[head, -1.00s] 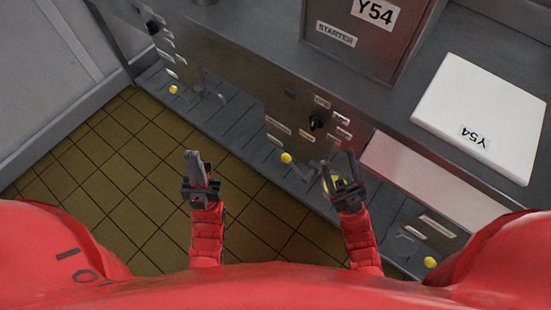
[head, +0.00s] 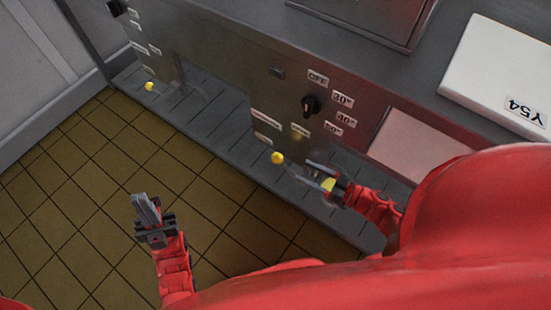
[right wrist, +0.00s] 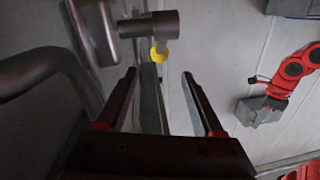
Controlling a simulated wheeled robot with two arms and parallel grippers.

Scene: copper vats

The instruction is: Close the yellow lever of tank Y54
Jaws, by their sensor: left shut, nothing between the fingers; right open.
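A yellow knob (head: 277,158) shows at the lower edge of the metal front. A second yellow part (head: 328,184) shows right beside my right gripper (head: 308,172). That gripper is open, low in front of the dial panel. In the right wrist view, a yellow end (right wrist: 160,53) on a grey cylinder (right wrist: 150,25) lies ahead, between and beyond the open fingers (right wrist: 160,75). I cannot tell which head-view yellow part this is, and no contact shows. My left gripper (head: 148,212) is shut and empty over the tiled floor. A Y54 label (head: 525,108) is on the white slab.
Another yellow knob (head: 149,86) is further left. A grey slatted ledge (head: 215,120) runs along the base. A curved grey pipe (right wrist: 40,70) is close on the left in the right wrist view. Tiled floor (head: 80,190) is clear.

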